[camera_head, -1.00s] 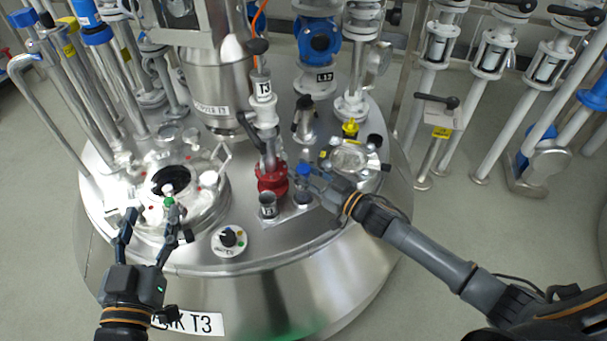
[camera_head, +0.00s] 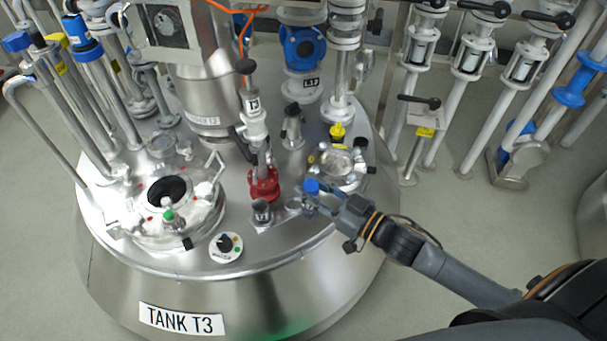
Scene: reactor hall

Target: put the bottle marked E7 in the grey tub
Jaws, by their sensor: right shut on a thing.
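My right gripper (camera_head: 322,198) reaches in from the right over the tank top and is shut on a small bottle with a blue cap (camera_head: 311,186). The cap shows at the fingertips; the bottle's body is mostly hidden by the fingers, and no E7 mark can be read. The bottle is just right of a small metal plate with a holder (camera_head: 262,211) that has a dark top. I cannot tell how high it is above the tank. My left gripper is not in view. No grey tub is seen.
The round steel tank (camera_head: 200,285) fills the middle. A red fitting (camera_head: 264,184) with a tall valve stands left of the bottle, and a round sight glass (camera_head: 338,163) behind it. A hatch (camera_head: 166,192) and a knob (camera_head: 224,243) lie left.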

